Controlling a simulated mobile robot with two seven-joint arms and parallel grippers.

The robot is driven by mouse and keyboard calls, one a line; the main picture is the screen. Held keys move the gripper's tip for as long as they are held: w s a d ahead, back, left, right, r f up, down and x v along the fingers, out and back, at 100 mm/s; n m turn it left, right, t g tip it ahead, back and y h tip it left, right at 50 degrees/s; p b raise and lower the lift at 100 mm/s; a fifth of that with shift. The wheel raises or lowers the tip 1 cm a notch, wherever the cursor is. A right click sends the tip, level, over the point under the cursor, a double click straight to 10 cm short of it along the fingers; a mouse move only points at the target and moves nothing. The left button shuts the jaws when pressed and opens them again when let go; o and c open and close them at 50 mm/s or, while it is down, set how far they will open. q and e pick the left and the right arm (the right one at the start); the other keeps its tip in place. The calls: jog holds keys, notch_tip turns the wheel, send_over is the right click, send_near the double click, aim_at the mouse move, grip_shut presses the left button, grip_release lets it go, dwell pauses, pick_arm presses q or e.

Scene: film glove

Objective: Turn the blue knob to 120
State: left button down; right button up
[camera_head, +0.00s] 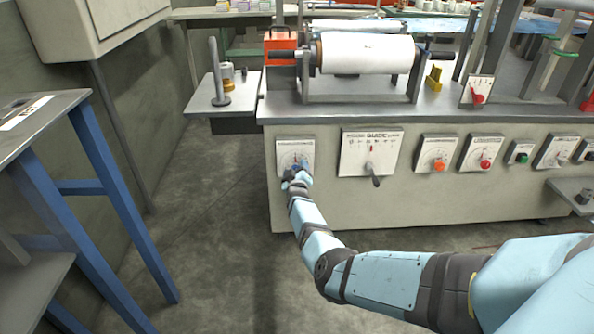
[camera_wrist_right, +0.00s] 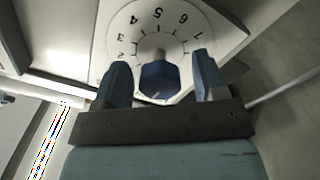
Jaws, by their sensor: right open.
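The blue knob (camera_wrist_right: 160,80) sits on a round white dial with printed numbers in the right wrist view. The dial's white plate (camera_head: 294,148) is at the left end of the machine's front in the head view. My right gripper (camera_head: 296,172) is at this plate and hides most of the knob there. In the right wrist view its two blue fingers are open, one on each side of the knob, with gaps that seem to remain. I cannot tell whether either finger touches it. The exact number the knob points to is unclear. My left gripper is not in view.
To the right on the machine front are a larger plate with a lever (camera_head: 372,160), an orange knob (camera_head: 439,165) and a red knob (camera_head: 485,165). A white roll (camera_head: 365,53) lies on top. A blue-legged table (camera_head: 110,180) stands left; the floor between is clear.

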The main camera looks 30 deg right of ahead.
jog(key=c, duration=0.9)
